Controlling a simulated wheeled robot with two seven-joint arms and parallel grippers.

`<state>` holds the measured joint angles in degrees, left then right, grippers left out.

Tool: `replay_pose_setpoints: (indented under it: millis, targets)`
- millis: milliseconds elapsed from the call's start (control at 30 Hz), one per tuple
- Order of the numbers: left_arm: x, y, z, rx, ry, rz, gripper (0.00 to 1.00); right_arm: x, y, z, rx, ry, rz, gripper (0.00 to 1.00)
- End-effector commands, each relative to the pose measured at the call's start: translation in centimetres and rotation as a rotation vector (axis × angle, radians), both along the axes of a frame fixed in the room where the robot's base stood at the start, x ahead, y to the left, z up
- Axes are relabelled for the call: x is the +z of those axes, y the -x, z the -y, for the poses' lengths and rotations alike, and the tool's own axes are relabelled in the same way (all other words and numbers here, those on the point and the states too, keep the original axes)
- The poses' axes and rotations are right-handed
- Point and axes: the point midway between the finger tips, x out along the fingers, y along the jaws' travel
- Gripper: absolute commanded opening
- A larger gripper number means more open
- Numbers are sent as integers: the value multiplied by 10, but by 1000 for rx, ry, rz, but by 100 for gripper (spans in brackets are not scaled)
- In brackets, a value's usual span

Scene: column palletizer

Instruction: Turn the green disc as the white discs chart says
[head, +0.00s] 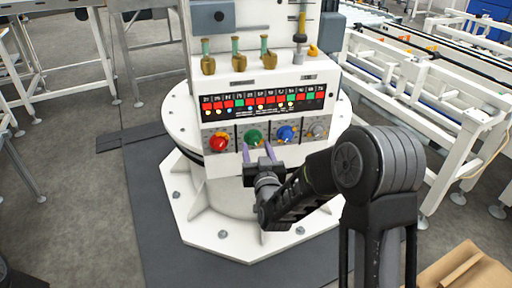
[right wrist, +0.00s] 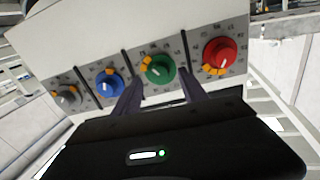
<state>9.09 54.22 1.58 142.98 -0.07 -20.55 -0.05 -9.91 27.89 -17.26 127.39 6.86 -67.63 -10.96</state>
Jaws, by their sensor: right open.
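The green disc (head: 253,136) is a round knob on the white machine's lower panel, between the red and blue ones. It also shows in the right wrist view (right wrist: 159,69), with a pale pointer mark and orange tabs at its rim. My right gripper (head: 258,149) is open just in front of and below the green disc, its two purple-grey fingers apart and nothing between them. Contact with the disc cannot be told. A dark chart (head: 264,101) with numbers, red, green and white cells and small dots sits above the knobs; its details are too small to read. My left gripper is out of view.
The red knob (head: 218,141), blue knob (head: 286,134) and grey knob (head: 317,130) flank the green disc, with thin dark dividers between. Brass-coloured pieces with green tops (head: 236,58) stand on the ledge above. A conveyor frame (head: 425,90) is at right; cardboard (head: 466,272) lies lower right.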

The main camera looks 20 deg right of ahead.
Motion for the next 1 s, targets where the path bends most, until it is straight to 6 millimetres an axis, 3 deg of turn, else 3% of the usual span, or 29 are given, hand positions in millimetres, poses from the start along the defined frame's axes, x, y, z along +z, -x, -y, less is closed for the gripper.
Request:
replay_pose_setpoints:
  millis: [133, 433, 1000]
  targets:
    - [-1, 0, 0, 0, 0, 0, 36, -1, -13, 3, 0, 0, 0, 51]
    - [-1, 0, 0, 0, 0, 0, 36, 0, -15, 3, 0, 0, 0, 51]
    - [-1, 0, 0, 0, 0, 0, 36, 0, -15, 3, 0, 0, 0, 4]
